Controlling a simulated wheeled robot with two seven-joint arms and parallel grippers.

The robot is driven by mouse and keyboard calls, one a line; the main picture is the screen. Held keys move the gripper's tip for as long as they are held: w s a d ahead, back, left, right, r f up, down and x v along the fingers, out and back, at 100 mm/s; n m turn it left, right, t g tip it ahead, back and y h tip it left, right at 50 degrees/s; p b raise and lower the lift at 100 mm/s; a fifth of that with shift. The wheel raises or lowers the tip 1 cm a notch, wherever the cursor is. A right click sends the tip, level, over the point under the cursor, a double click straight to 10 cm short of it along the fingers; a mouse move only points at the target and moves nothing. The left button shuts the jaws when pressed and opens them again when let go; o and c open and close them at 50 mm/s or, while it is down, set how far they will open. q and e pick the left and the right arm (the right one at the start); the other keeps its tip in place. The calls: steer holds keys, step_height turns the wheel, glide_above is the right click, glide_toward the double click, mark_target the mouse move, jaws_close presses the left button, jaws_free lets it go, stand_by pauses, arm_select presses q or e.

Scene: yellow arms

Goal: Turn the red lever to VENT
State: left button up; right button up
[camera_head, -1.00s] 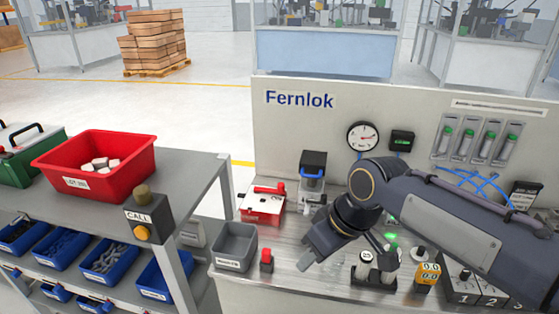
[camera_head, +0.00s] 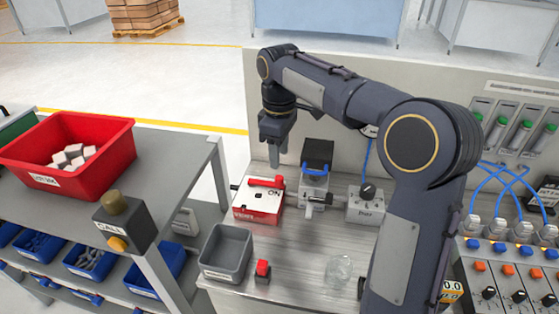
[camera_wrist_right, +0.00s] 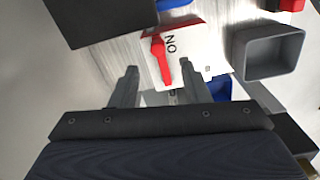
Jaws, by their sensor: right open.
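The red lever (camera_head: 266,181) lies across the top of a white-and-red box (camera_head: 246,208) on the bench, its length running roughly left to right. In the right wrist view the lever (camera_wrist_right: 160,58) shows on the white face (camera_wrist_right: 186,42), next to lettering that appears to read ON. I cannot read a VENT mark. My right gripper (camera_head: 279,155) points down just above and behind the lever. Its two fingers (camera_wrist_right: 158,72) are apart with nothing between them, and the lever lies beyond their tips. My left gripper is not in view.
A grey bin (camera_head: 222,270) and a small red-topped piece (camera_head: 263,268) stand in front of the box. A dark-topped device (camera_head: 316,158) with a blue handle and a grey knob box (camera_head: 366,205) stand to its right. A shelf cart with a red bin (camera_head: 100,165) is left.

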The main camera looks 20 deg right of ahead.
mark_target(279, 178)
steer(key=shift+w+d+f, duration=0.1)
steer(key=shift+w+f, duration=0.15)
steer(key=shift+f, duration=0.1)
steer(key=shift+s+f+b, duration=0.1)
steer(key=shift+f+b, duration=0.35)
steer(key=shift+f, duration=3.15)
jaws_close()
